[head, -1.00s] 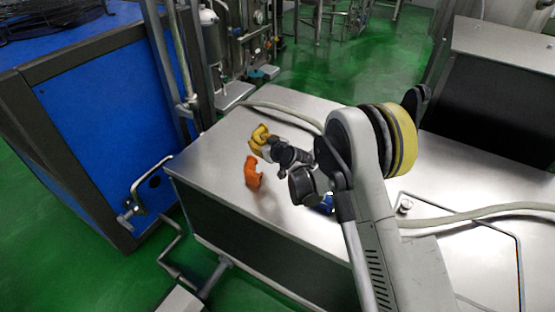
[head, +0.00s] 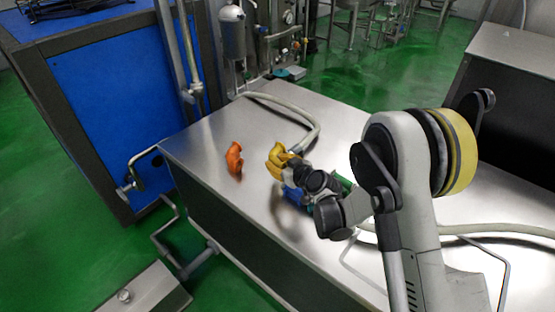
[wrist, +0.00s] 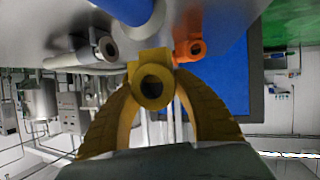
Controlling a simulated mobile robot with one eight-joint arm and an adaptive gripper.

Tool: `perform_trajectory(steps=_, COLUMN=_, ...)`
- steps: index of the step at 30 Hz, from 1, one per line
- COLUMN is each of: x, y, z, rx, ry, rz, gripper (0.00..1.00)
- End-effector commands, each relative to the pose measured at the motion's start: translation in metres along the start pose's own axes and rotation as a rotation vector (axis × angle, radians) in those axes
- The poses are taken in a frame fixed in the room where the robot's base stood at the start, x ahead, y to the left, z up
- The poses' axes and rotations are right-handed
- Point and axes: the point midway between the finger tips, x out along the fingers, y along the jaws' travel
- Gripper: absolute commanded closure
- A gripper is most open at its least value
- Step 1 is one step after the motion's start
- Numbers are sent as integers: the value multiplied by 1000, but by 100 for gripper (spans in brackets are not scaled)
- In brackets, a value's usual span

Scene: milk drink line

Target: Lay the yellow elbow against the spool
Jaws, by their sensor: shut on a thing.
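My gripper (head: 277,158) has yellow fingers, shut on the yellow elbow (wrist: 151,84). In the wrist view the elbow's round open end faces the camera between the curved fingers. In the head view elbow and fingers blend together. A blue cylinder with a pale grey end ring (wrist: 137,42), perhaps the spool, lies just beyond the elbow in the wrist view. Its blue side shows below my gripper in the head view (head: 292,195), partly hidden by my wrist. I cannot tell whether elbow and cylinder touch.
An orange elbow (head: 234,158) lies on the steel top (head: 215,145), left of my gripper. A grey hose (head: 300,110) runs behind, its end close by. A green piece (head: 343,183) is partly hidden by my arm. The top's left part is clear.

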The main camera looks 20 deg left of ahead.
Motion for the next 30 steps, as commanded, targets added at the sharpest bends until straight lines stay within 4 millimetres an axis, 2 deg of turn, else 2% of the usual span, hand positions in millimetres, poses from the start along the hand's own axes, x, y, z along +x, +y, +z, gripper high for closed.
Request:
perform_trajectory(steps=1, x=4, y=0, z=8, rx=0, ry=0, rz=1, gripper=100)
perform_trajectory(steps=9, x=15, y=-3, z=34, rx=1, ry=0, rz=1, gripper=100)
perform_trajectory(steps=15, x=21, y=-4, z=47, rx=1, ry=0, rz=1, gripper=100)
perform_trajectory(steps=21, x=24, y=-5, z=54, rx=1, ry=0, rz=1, gripper=100)
perform_trajectory(steps=30, x=24, y=-5, z=55, rx=1, ry=0, rz=1, gripper=100)
